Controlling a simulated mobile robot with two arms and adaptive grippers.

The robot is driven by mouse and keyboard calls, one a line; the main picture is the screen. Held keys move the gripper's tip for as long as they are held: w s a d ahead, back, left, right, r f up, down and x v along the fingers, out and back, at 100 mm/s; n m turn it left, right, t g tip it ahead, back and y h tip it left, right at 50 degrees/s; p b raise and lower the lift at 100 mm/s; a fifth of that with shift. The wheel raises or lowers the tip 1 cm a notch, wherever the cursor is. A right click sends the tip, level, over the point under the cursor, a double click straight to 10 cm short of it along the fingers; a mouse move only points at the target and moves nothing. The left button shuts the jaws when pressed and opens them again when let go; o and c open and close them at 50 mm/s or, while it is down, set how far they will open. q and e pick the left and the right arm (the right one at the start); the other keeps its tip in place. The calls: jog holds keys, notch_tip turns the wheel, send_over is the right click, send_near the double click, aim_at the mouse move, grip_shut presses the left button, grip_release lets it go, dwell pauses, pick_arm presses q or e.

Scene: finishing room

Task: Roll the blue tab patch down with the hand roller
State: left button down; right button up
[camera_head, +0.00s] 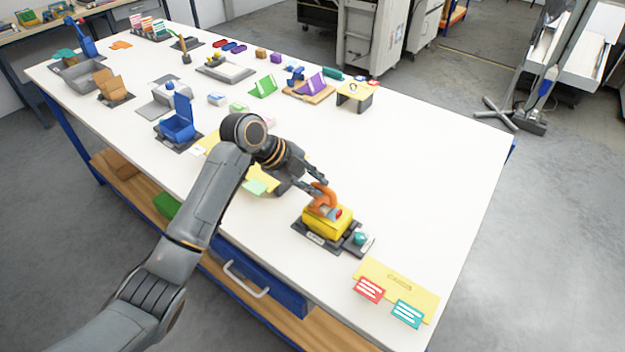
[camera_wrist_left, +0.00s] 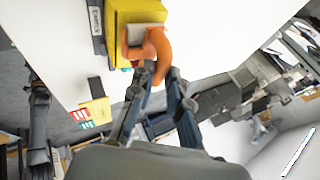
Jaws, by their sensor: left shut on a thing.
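My left gripper (camera_head: 320,185) is shut on the orange handle (camera_head: 326,196) of what looks like the hand roller. The orange handle also shows between the fingertips in the left wrist view (camera_wrist_left: 156,52), with a grey roller part (camera_wrist_left: 138,36) beside it. The roller is at the top of a yellow block (camera_head: 328,226) on a dark base; I cannot tell whether it touches. A small red and bluish spot shows by the roller on the block, and I cannot make out the blue tab patch clearly. My right arm seems to show at the left of the left wrist view (camera_wrist_left: 38,120); its jaws are unclear.
A teal knob (camera_head: 361,239) sits on the dark base beside the block. A yellow mat (camera_head: 400,282) with red and teal cards lies near the front corner. Many small items and trays fill the far left of the white table (camera_head: 440,160); its right side is clear.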

pick_arm(q)
jog(key=shift+s+d, duration=0.3)
jog(key=shift+d, duration=0.1)
jog(key=shift+s+d+p, duration=0.2)
jog(key=shift+p, duration=0.15)
jog(key=shift+w+a, duration=0.55)
jog(key=shift+a, duration=0.2)
jog(key=shift+w+a, duration=0.55)
jog(key=shift+a, duration=0.15)
